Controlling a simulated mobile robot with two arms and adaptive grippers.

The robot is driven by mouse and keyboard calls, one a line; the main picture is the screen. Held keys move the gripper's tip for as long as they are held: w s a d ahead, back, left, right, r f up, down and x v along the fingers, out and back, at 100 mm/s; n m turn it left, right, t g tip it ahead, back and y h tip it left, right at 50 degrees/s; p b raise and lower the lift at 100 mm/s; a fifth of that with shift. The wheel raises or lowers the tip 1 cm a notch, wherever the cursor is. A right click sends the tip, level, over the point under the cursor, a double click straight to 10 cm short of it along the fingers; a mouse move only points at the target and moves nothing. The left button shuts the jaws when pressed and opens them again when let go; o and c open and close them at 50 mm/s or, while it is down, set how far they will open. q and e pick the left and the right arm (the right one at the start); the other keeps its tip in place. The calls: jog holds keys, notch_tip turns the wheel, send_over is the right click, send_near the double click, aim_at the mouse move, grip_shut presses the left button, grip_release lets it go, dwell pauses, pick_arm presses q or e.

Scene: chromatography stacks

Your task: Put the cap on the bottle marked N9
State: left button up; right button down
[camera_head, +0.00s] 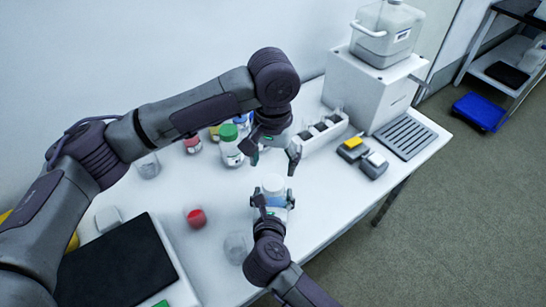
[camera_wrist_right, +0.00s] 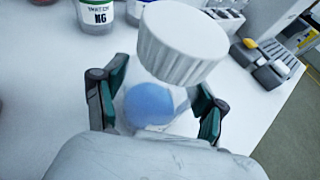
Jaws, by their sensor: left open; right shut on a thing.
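A clear bottle with blue contents (camera_head: 275,211) is upright between the fingers of my right gripper (camera_head: 273,200), which is shut on it. The bottle also shows in the right wrist view (camera_wrist_right: 152,106). A white ribbed cap (camera_head: 272,182) is at its top and fills the upper middle of the right wrist view (camera_wrist_right: 183,42). I cannot tell whether the cap is fully seated. No marking is readable on this bottle. My left gripper (camera_head: 273,160) is open and empty just above the cap, fingers pointing down.
A green-capped bottle (camera_head: 231,147), its label looking like N6 or NG, stands behind left. A red-capped item (camera_head: 196,217) and clear beakers (camera_head: 237,246) stand left. A white rack (camera_head: 322,132), a yellow-topped device (camera_head: 353,147) and a large white machine (camera_head: 366,93) are right.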

aim_at(273, 182)
pick_arm(q)
jog(key=n, duration=0.8)
jog(key=shift+r, duration=0.2)
jog(key=n, duration=0.4)
jog(key=shift+r, duration=0.1)
jog(key=n, duration=0.3)
jog(key=shift+n, duration=0.3)
jog(key=shift+f, duration=3.95)
jog(key=shift+c, duration=0.2)
